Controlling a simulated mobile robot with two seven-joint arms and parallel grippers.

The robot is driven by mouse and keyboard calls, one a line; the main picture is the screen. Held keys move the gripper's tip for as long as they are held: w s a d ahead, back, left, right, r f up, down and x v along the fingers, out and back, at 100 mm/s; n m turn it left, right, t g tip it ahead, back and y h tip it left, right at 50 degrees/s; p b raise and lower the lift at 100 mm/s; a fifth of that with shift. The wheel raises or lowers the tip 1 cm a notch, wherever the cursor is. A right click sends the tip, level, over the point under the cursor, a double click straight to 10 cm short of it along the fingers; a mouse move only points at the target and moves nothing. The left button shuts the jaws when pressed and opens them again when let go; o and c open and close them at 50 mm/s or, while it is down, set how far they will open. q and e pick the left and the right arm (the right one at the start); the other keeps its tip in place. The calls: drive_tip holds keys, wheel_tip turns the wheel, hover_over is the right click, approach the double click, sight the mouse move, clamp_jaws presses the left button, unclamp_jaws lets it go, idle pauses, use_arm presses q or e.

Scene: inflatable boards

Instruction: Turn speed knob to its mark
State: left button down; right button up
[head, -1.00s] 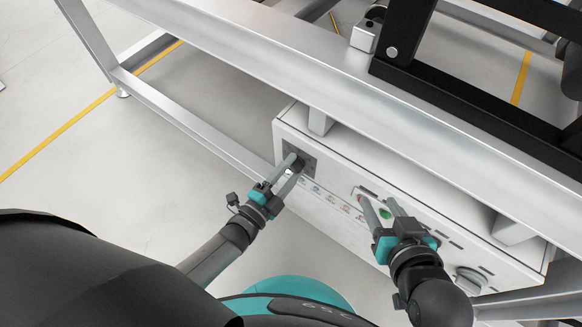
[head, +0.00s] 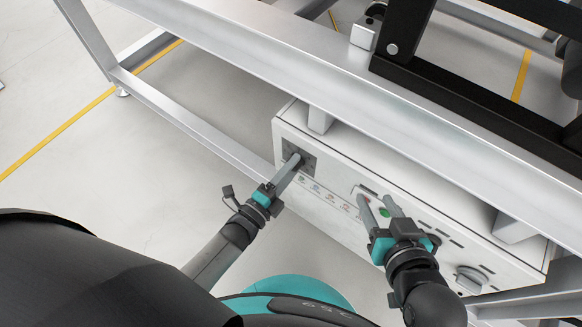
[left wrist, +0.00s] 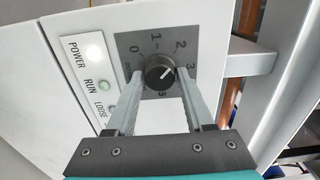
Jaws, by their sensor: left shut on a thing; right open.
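The speed knob (left wrist: 160,72) is a round dark knob with a white pointer line, on a grey dial plate (left wrist: 128,44) with numbers around it. In the left wrist view the pointer aims up and right, between the 2 and the 3. My left gripper (left wrist: 161,78) is shut on the knob, one finger on each side of it. In the head view my left gripper (head: 297,160) reaches the dial plate at the panel's left end and hides most of the knob. My right gripper (head: 374,205) is open by the green button (head: 384,212), holding nothing.
The white control box (head: 345,160) hangs under a silver frame beam (head: 270,60). A label strip (left wrist: 90,70) reading POWER, RUN and LOOSE lies beside the dial. A large grey rotary switch (head: 471,280) sits at the box's right end. Open floor lies left.

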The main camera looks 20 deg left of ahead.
use_arm(q)
drive_tip(key=c, duration=0.6)
unclamp_jaws()
drive_tip(key=o, duration=0.3)
use_arm(e)
drive_tip(key=shift+w+r, duration=0.1)
drive_tip(key=shift+w, duration=0.05)
use_arm(q)
drive_tip(key=p+v, duration=0.3)
drive_tip(key=v, duration=1.2)
drive_tip(key=shift+s, duration=0.1)
use_arm(e)
drive_tip(key=s+d+g+h, duration=0.3)
drive_tip(key=s+d+g, duration=0.1)
drive_tip(key=d+g, duration=0.1)
drive_tip(key=shift+s+d, duration=0.4)
drive_tip(key=shift+d, duration=0.45)
drive_tip(key=shift+r, duration=0.1)
